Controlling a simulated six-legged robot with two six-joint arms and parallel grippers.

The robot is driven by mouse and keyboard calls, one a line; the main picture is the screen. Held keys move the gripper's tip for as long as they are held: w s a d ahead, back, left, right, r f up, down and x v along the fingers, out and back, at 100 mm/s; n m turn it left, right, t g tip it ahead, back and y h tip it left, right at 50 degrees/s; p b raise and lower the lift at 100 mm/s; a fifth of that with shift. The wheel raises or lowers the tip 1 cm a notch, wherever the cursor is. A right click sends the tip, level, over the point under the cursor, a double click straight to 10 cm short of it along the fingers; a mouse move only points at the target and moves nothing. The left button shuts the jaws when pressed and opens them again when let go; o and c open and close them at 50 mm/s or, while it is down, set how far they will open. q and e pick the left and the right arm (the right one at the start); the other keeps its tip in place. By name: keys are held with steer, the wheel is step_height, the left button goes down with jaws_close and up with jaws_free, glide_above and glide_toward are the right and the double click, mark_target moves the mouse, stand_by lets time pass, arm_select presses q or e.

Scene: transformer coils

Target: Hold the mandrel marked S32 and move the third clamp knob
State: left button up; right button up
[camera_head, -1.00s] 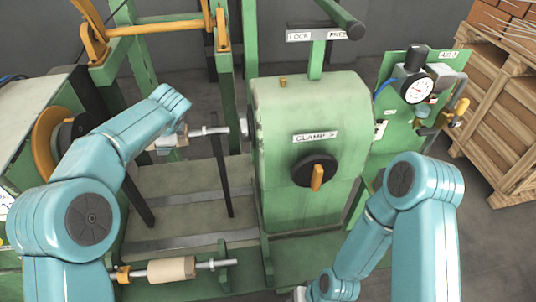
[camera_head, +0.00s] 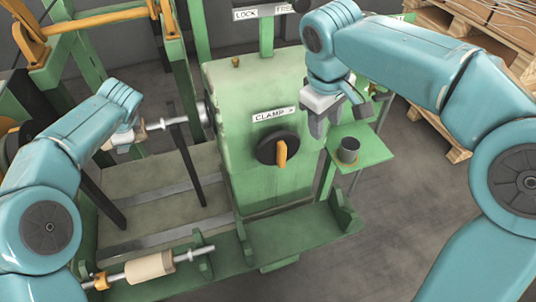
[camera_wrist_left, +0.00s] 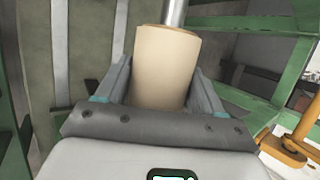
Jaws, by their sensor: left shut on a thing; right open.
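A tan cylindrical mandrel (camera_wrist_left: 165,62) on a metal rod sits between the fingers of my left gripper (camera_wrist_left: 160,85), which is shut on it. In the head view the mandrel (camera_head: 140,131) is mostly hidden by my left gripper (camera_head: 128,142); its rod runs to the green housing. No S32 mark is readable. The clamp knob (camera_head: 278,149), a black disc with an orange handle, is on the housing's front under a CLAMP label (camera_head: 274,114). The orange handle points roughly downward. My right gripper (camera_head: 337,119) is open and empty, up and to the right of the knob, apart from it.
The green housing (camera_head: 225,95) carries a lever with a LOCK/FREE sign (camera_head: 263,12). A second tan mandrel (camera_head: 150,266) lies on a front cradle. A wooden pallet (camera_head: 440,130) is far right.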

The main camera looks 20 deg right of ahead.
mark_target(284, 156)
steer(key=w+a+m, duration=0.1)
steer(key=a, duration=0.1)
steer(key=a+m+y, duration=0.1)
steer(key=a, duration=0.2)
steer(key=w+a+m+g+y, duration=0.1)
steer(key=a+m, duration=0.1)
steer(key=shift+w+a+f, duration=0.1)
steer(key=shift+w+a, duration=0.1)
steer(key=shift+w, duration=0.15)
step_height(284, 156, down, 11)
steer(key=shift+f, duration=0.2)
jaws_close()
